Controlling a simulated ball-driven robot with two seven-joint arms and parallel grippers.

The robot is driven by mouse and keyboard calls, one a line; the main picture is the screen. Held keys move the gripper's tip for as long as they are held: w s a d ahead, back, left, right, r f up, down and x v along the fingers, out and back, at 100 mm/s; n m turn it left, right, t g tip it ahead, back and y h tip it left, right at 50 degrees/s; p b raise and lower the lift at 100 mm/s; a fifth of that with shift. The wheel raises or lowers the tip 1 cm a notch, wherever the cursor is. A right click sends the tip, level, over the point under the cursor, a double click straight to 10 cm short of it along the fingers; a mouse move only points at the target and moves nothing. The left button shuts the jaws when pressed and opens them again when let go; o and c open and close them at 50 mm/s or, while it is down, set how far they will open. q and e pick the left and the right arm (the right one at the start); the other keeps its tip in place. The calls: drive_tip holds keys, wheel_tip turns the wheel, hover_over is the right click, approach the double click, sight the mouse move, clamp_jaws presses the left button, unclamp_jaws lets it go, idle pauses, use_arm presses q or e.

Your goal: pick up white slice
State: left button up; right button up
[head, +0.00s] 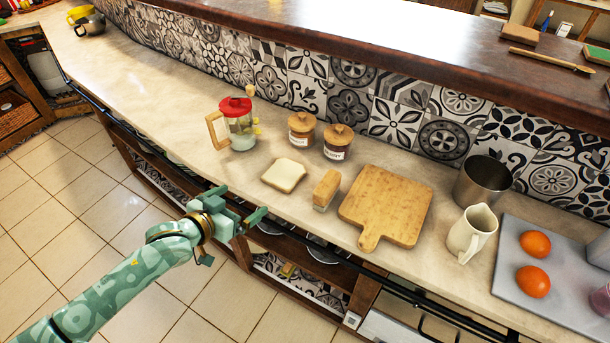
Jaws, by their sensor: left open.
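A white slice (285,174) with a brown crust, like bread, lies flat on the pale countertop (150,97), near the middle of the head view. My left gripper (246,203) is at the counter's front edge, to the lower left of the slice. It is open, with nothing seen between its fingers, and is apart from the slice. My right gripper is not in view.
A small wooden-topped brush or block (326,187) and a cutting board (386,207) lie right of the slice. Behind it stand a red-lidded glass press (238,127) and two jars (302,129). A cream pitcher (471,233) stands further right. Counter left of the slice is clear.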

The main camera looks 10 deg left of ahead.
use_arm(q)
drive_tip(key=b, duration=0.4)
approach(282, 175)
drive_tip(key=shift+w+d+f, duration=0.15)
drive_tip(key=shift+w+f, duration=0.3)
drive_tip(key=shift+w, duration=0.1)
drive_tip(key=shift+w+d+f, duration=0.2)
drive_tip(key=shift+w+f, duration=0.25)
drive_tip(key=shift+w, duration=0.1)
drive_tip(key=x, duration=0.2)
drive_tip(key=b+x, duration=0.2)
drive_tip(key=x, duration=0.1)
drive_tip(key=shift+w+d+r, duration=0.15)
drive_tip(key=shift+w+d, duration=0.05)
drive_tip(key=shift+w, duration=0.2)
drive_tip(key=shift+r, duration=0.1)
drive_tip(key=c, duration=0.7)
